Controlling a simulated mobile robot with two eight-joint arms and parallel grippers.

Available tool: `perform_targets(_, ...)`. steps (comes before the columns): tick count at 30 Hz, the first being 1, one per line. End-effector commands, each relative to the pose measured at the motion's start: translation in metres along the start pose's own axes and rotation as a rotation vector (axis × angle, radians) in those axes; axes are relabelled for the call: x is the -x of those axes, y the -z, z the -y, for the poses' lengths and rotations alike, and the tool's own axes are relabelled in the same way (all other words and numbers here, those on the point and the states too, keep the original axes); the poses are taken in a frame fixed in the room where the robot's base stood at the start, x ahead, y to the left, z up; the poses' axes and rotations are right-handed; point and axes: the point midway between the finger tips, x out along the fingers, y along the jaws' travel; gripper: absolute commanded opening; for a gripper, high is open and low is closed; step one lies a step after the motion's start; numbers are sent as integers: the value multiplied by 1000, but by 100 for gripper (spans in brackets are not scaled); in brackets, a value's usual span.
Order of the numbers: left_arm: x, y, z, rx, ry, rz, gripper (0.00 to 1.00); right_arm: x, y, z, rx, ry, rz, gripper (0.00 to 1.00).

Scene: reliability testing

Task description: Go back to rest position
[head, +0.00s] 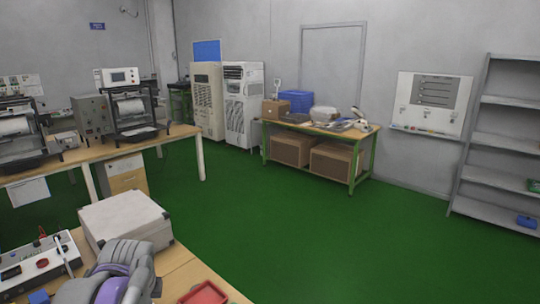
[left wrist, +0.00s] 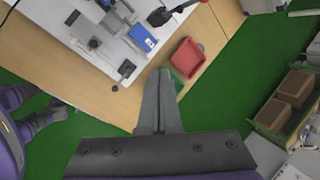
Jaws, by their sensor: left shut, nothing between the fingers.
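My left gripper (left wrist: 162,82) is in the left wrist view, its dark grey fingers shut together with nothing between them. The fingertips show close to a red tray (left wrist: 187,60) and the wooden table edge; the height above them is hard to tell. In the head view, part of my grey and purple arm (head: 117,274) shows at the bottom left, over the near table, and no fingers are visible there. My right gripper cannot be made out in either view.
The near wooden table (head: 190,277) holds a white case (head: 125,219), a white device (head: 38,266) and the red tray (head: 204,293). A long instrument table (head: 180,135) stands at the left, a green-framed bench (head: 355,138) at the back, shelves (head: 500,142) at the right. Green floor (head: 320,225) between is clear.

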Motion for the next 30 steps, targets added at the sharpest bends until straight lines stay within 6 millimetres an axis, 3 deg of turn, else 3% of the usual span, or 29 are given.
perform_targets(1, -2, 11, -23, 122, 9, -24, 0, 0, 0, 0, 0, 0, 0, 0)
perform_targets(9, -27, 58, -141, 876, -11, -164, 0, 0, 0, 0, 0, 0, 0, 0)
perform_targets(15, -47, 78, -206, 1277, -69, -234, 0, 0, 0, 0, 0, 0, 0, 0)
perform_targets(20, -54, 84, -226, 1412, -95, -254, 0, 0, 0, 0, 0, 0, 0, 0)
perform_targets(30, -54, 84, -227, 1429, -98, -255, 0, 0, 0, 0, 0, 0, 0, 0)
